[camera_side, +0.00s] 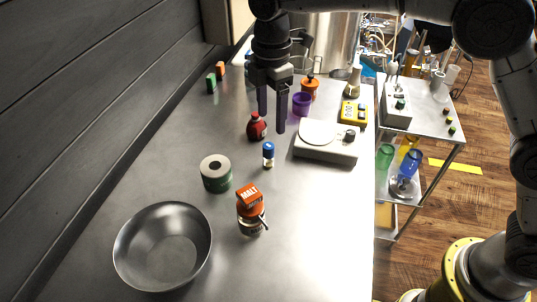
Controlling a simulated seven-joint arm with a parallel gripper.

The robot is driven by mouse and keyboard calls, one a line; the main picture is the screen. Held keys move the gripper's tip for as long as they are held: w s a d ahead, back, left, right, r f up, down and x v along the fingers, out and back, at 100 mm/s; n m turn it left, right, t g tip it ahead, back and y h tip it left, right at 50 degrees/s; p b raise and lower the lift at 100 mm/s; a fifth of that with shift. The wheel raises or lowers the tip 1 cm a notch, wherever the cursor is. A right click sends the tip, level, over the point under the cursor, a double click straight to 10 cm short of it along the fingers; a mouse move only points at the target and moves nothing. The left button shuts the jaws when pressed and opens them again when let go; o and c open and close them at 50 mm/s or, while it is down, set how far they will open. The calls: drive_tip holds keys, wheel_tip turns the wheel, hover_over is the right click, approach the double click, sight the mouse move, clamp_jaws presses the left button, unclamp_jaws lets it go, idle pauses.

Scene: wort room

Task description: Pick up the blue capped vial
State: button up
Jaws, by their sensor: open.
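A small vial with a blue cap (268,155) stands upright on the metal table, near the middle of the side view. My gripper (272,122) points down behind it in the picture, with its two dark fingers apart and nothing seen between them. The fingertips are apart from the vial, which shows below them in the picture. A red bottle (257,127) shows close to the left finger; I cannot tell how near it really is.
A tape roll (216,183), a jar labelled MALT (250,222) and a steel bowl (163,260) stand nearer the camera. A white scale (327,151), purple cup (301,104), orange container (310,87) and yellow meter (354,113) stand right of my gripper. The table's front right is clear.

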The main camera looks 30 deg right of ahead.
sight(268, 156)
wheel_tip(268, 156, down, 8)
drive_tip(key=shift+r, duration=0.15)
drive_tip(key=shift+w+a+f, duration=0.1)
drive_tip(key=shift+w+f, duration=0.1)
drive_tip(key=shift+f, duration=1.2)
drive_tip(key=shift+w+a+f, duration=0.1)
drive_tip(key=shift+w+f, duration=0.05)
drive_tip(key=shift+f, duration=1.2)
clamp_jaws()
